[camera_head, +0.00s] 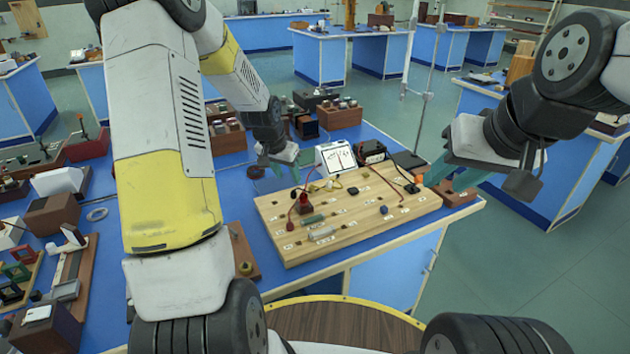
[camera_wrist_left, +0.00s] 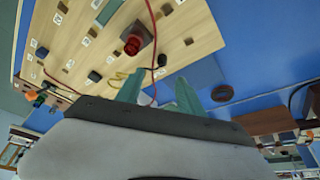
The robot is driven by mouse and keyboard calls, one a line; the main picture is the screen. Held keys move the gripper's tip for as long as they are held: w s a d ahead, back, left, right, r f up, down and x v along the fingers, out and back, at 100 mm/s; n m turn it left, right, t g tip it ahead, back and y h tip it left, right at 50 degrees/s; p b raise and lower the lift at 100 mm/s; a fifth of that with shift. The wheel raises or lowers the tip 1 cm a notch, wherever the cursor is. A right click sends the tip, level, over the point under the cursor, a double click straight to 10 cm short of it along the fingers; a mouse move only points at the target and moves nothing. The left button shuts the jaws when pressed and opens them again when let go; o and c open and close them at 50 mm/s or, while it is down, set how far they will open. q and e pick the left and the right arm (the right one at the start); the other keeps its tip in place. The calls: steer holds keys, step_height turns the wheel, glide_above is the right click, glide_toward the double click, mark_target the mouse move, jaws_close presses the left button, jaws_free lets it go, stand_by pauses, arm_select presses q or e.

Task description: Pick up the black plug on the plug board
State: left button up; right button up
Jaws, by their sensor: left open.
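The wooden plug board (camera_head: 275,215) lies on the blue bench. Several dark pieces sit on it: a black plug (camera_head: 353,190) near the middle, a dark blue-black one (camera_head: 384,210) toward the front, and a black one (camera_head: 412,188) at the right. I cannot tell which is meant. Dark plugs also show in the left wrist view (camera_wrist_left: 95,76). My left gripper (camera_head: 284,160) is open and empty above the board's back-left edge; its fingers show in the wrist view (camera_wrist_left: 158,93). My right gripper (camera_head: 455,178) appears open and empty beside the board's right end.
Wooden boxes and a metal stand (camera_head: 425,95) are further back.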

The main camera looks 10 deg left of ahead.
mark_target(293, 192)
arm_select(q)
steer(key=x, duration=0.9)
steer(key=shift+a, duration=0.15)
steer(key=shift+c, duration=0.3)
jaws_close()
